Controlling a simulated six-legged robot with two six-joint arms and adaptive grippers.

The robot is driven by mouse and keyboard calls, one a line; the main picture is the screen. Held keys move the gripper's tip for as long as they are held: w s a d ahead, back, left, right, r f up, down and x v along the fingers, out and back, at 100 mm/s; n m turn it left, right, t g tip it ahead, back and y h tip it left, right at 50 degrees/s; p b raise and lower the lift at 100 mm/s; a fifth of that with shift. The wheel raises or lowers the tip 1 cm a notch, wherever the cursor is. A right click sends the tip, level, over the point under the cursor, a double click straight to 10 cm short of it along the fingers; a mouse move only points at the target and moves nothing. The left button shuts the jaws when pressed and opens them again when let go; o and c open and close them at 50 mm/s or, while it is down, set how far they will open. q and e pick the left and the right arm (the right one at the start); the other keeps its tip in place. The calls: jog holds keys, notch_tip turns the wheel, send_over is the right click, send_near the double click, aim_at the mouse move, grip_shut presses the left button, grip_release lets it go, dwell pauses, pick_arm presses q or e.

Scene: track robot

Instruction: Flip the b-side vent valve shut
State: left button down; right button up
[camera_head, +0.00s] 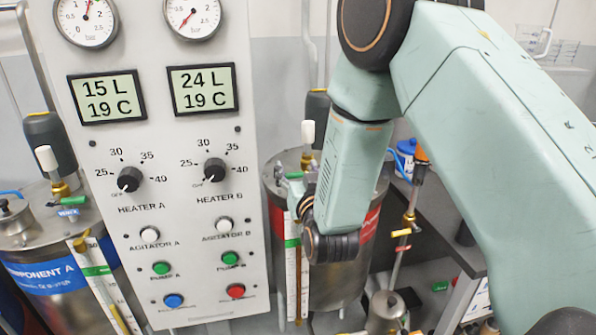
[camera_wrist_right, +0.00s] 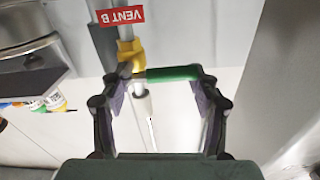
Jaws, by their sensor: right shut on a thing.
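The b-side vent valve shows best in the right wrist view. It has a yellow body (camera_wrist_right: 131,55) on a grey pipe and a green lever handle (camera_wrist_right: 173,74) that points right, crosswise to the pipe. A red "VENT B" label (camera_wrist_right: 121,15) hangs beyond it, upside down. My right gripper (camera_wrist_right: 165,85) is shut on the green handle, one finger by the valve body and the other at its free end. In the head view my right gripper (camera_head: 300,205) is small and partly hidden by my wrist at tank B's top. My left gripper is not in view.
The control panel (camera_head: 185,265) with gauges and displays stands just left of my right arm. Tank B (camera_head: 340,285) is behind it, with a sight tube (camera_head: 292,265) in front. Tank A (camera_head: 50,285) is at the far left. A grey bench (camera_head: 440,225) stands at the right.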

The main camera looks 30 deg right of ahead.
jog(key=shift+s+a+f+n, duration=0.1)
jog(key=shift+a+f+n, duration=0.05)
jog(key=shift+f+n, duration=0.55)
jog(key=shift+r, duration=0.1)
jog(key=o, duration=1.1)
jog(key=shift+o, duration=0.2)
jog(key=shift+r, duration=0.1)
jog(key=shift+r, duration=0.1)
jog(key=v, duration=1.2)
jog(key=shift+r, duration=0.15)
